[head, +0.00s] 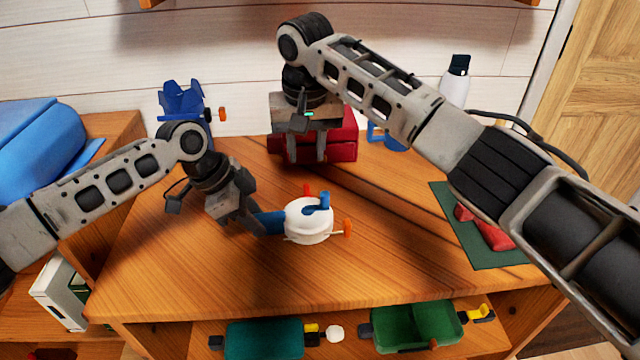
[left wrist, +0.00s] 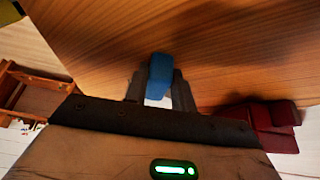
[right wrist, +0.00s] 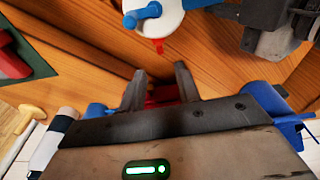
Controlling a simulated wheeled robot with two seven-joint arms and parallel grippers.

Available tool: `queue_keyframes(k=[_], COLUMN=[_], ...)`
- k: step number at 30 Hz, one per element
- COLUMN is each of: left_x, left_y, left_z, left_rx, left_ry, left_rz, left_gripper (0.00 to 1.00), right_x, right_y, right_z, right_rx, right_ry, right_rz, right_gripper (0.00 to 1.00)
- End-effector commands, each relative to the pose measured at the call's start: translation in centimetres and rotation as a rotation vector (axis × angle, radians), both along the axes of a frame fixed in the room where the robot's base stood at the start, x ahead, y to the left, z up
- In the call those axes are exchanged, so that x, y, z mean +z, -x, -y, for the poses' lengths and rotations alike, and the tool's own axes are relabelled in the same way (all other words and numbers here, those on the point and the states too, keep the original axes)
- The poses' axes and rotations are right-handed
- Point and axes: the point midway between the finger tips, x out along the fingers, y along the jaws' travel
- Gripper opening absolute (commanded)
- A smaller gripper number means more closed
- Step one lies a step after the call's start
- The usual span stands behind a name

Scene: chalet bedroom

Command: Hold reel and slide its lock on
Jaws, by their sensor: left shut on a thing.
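The reel (head: 305,228) has a round white body, a blue crank on top, a red tab (head: 308,190) at its back and an orange knob (head: 347,228) at its right. My left gripper (head: 256,222) is shut on the reel's blue handle (head: 270,221), which also shows between its fingers in the left wrist view (left wrist: 160,76). My right gripper (head: 306,152) is open and empty, pointing down behind the reel, apart from it. In the right wrist view the reel (right wrist: 168,18) is at the top, its red tab pointing toward the open fingers. Which part is the lock is unclear.
A red box (head: 338,140) stands at the back, close to my right gripper. A blue holder (head: 183,100) is at the back left and a white bottle (head: 455,85) at the back right. Red pieces lie on a green mat (head: 462,235) at right. The table's front is clear.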

Motion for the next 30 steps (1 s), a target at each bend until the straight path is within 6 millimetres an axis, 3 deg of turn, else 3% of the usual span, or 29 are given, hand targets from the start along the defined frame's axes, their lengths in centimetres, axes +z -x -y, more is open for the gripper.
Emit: queue_keyframes(k=[19, 30], left_x=[0.0, 0.0], left_y=[0.0, 0.0], left_z=[0.0, 0.0], left_rx=[0.000, 0.000], left_ry=[0.000, 0.000], left_rz=[0.000, 0.000], left_gripper=[0.05, 0.05], right_x=[-8.0, -9.7], right_y=[-1.1, -1.5], right_z=[-0.1, -0.1], right_rx=[0.004, 0.005], right_ry=[0.002, 0.002], right_rz=[-0.003, 0.000], right_gripper=[0.33, 0.33])
